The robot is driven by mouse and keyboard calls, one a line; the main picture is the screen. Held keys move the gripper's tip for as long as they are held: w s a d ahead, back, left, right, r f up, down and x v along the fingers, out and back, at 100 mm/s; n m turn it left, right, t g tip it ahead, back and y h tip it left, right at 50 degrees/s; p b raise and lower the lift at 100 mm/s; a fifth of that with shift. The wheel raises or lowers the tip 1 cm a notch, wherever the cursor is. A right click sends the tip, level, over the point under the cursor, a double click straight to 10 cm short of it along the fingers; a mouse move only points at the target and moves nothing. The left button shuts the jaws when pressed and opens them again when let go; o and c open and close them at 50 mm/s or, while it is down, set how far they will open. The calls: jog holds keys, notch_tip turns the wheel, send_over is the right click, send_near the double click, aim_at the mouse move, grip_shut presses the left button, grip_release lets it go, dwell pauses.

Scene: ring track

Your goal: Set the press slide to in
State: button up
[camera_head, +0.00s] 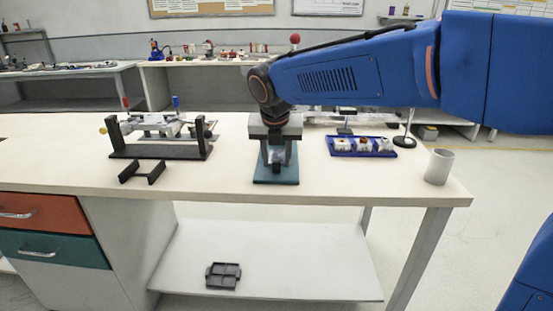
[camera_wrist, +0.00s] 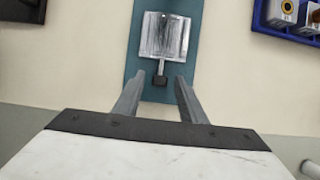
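The press has a teal base (camera_head: 276,181) on the white table, below my gripper in the head view. In the wrist view its base (camera_wrist: 150,94) carries a shiny metal block (camera_wrist: 164,36). My gripper (camera_wrist: 158,82) is open, with one finger on each side of the handle and visible gaps between. It points down over the press in the head view (camera_head: 278,160). The upper press is partly hidden behind my gripper.
A black-framed fixture (camera_head: 160,152) and a dark bracket (camera_head: 141,173) are on the left. Bare tabletop lies between them.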

aim_at(277, 151)
jog(key=shift+f, duration=0.1)
grip_shut()
jog(key=shift+w, duration=2.2)
grip_release()
jog(key=shift+w, duration=0.1)
jog(key=v, duration=1.7)
jog(key=shift+r, duration=0.25)
jog(key=shift+d, duration=0.2)
